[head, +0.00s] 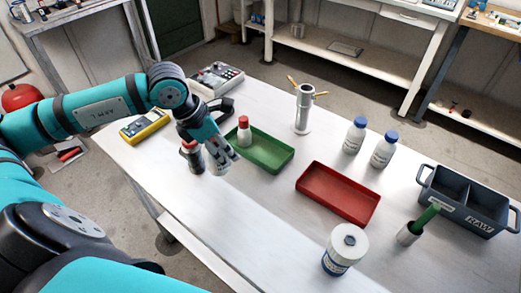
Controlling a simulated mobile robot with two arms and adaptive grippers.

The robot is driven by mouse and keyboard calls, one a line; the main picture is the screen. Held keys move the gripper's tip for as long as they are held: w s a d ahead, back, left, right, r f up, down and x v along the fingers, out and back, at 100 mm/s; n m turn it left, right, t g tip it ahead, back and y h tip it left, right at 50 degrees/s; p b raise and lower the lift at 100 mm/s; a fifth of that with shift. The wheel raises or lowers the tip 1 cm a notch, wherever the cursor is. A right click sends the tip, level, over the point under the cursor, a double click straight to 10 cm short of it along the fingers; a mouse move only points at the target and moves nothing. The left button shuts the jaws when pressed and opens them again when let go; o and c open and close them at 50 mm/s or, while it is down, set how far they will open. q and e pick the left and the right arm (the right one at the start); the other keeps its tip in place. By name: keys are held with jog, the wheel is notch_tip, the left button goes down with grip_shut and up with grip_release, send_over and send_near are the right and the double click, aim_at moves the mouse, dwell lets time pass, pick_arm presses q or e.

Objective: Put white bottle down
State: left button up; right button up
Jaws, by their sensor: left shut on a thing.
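My left gripper (219,156) is low over the left part of the white table, just left of the green tray. It is shut on a white bottle (192,161) with a reddish cap, partly hidden by the gripper and shaded grey. I cannot tell whether the bottle's base touches the table. Another red-capped white bottle (244,133) stands upright in the green tray (275,157). Two white bottles with blue caps, one at the left (353,137) and one at the right (383,152), stand at the back right. My right gripper is not in view.
A red tray (337,194) lies mid-table, empty. A white jar (344,252) stands in front of it. A dark RAW crate (468,200), a green-handled tool in a cup (410,233), a metal stand (303,112) and a yellow meter (145,126) are around. The front-left tabletop is clear.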

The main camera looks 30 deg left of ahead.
pick_arm(q)
jog(key=shift+w+d+r, duration=0.1)
jog(key=shift+w+r, duration=0.05)
jog(key=shift+w, duration=0.25)
jog(key=w+d+f+p, duration=0.1)
jog(key=w+d+p, duration=0.1)
jog(key=w, duration=0.2)
jog(key=w+d+f+p, duration=0.2)
jog(key=w, duration=0.2)
jog(key=w+d+f+p, duration=0.1)
jog(key=w+d+p, duration=0.2)
jog(key=w, duration=0.2)
jog(key=shift+w+d+f, duration=0.1)
jog(key=shift+f, duration=0.5)
jog(key=shift+w, duration=0.1)
jog(key=shift+f, duration=0.1)
jog(key=o, duration=1.3)
jog(key=shift+o, duration=0.2)
